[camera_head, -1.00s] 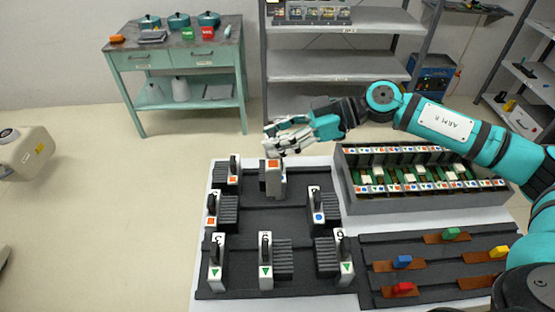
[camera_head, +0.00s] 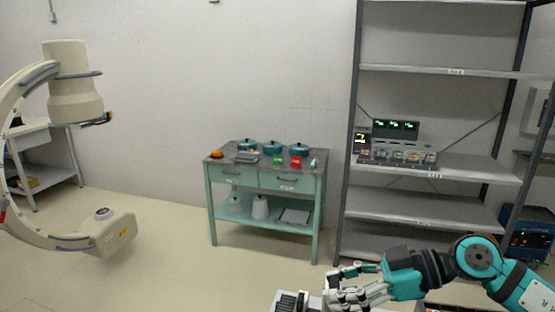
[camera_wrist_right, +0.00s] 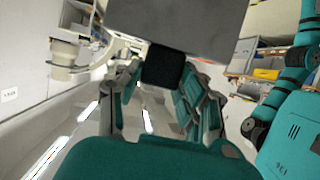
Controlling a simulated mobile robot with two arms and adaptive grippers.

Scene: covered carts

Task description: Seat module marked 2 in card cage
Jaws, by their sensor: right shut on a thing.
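My right gripper (camera_head: 345,294) is at the bottom edge of the head view, to the right of centre. In the right wrist view its fingers (camera_wrist_right: 160,95) are closed around the black handle (camera_wrist_right: 162,66) of a grey block-shaped module (camera_wrist_right: 185,22). The module's marked face is not visible, so I cannot read its number. A dark ribbed piece (camera_head: 290,301) shows at the bottom edge of the head view, left of the gripper. My left gripper is not in view.
A teal workbench (camera_head: 264,180) with pots stands at the back. A grey metal shelf unit (camera_head: 440,170) stands behind my right arm, with lit displays (camera_head: 396,128) on it. A beige C-shaped machine (camera_head: 75,85) is at the left. Open floor lies between.

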